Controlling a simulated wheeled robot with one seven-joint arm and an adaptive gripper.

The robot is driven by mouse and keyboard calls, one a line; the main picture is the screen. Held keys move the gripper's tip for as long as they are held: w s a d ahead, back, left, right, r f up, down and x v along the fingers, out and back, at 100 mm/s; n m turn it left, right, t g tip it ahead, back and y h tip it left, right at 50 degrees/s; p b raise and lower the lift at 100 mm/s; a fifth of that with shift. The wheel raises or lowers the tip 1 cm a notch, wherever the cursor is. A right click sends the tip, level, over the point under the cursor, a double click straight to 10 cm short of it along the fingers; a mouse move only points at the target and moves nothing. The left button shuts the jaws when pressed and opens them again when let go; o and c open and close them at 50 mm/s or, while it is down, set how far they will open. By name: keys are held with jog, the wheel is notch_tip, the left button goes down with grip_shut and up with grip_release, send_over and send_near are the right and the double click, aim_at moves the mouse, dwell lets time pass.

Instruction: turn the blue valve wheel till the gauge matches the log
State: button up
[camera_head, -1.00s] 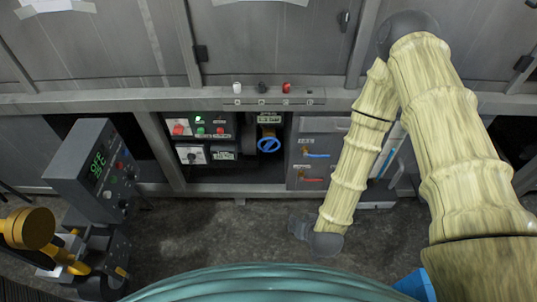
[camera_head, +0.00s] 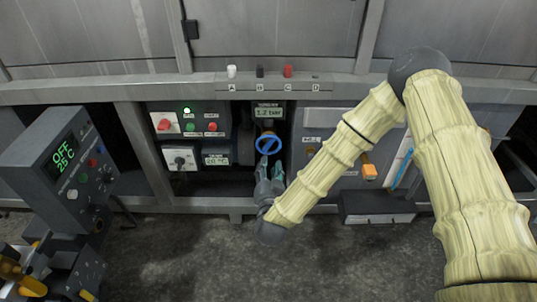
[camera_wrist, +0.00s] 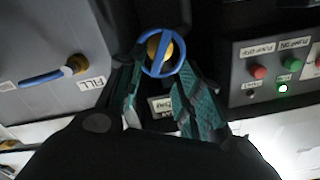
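The blue valve wheel (camera_head: 268,144) is a ring with a diagonal bar, in the recess of the counter front. It also shows in the wrist view (camera_wrist: 163,52), with a brass hub behind it. The gauge (camera_head: 269,113) is a small display just above the wheel and seems to read 1.2 bar. My gripper (camera_head: 269,172) is just below the wheel in the head view. In the wrist view its two teal fingers (camera_wrist: 160,80) are apart, with the wheel at or just beyond their tips; contact cannot be told. I cannot identify the log.
A panel with buttons and a green lamp (camera_head: 187,110) lies left of the recess. A grey box (camera_head: 67,165) reading OFF and 25 °C stands at the left. A panel with an orange handle (camera_head: 370,172) lies right, partly behind my arm. A blue handle (camera_wrist: 40,79) shows in the wrist view.

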aim_at(269, 146)
jog(key=w+b, duration=0.3)
jog(key=w, duration=0.8)
jog(key=shift+w+r, duration=0.15)
grip_shut()
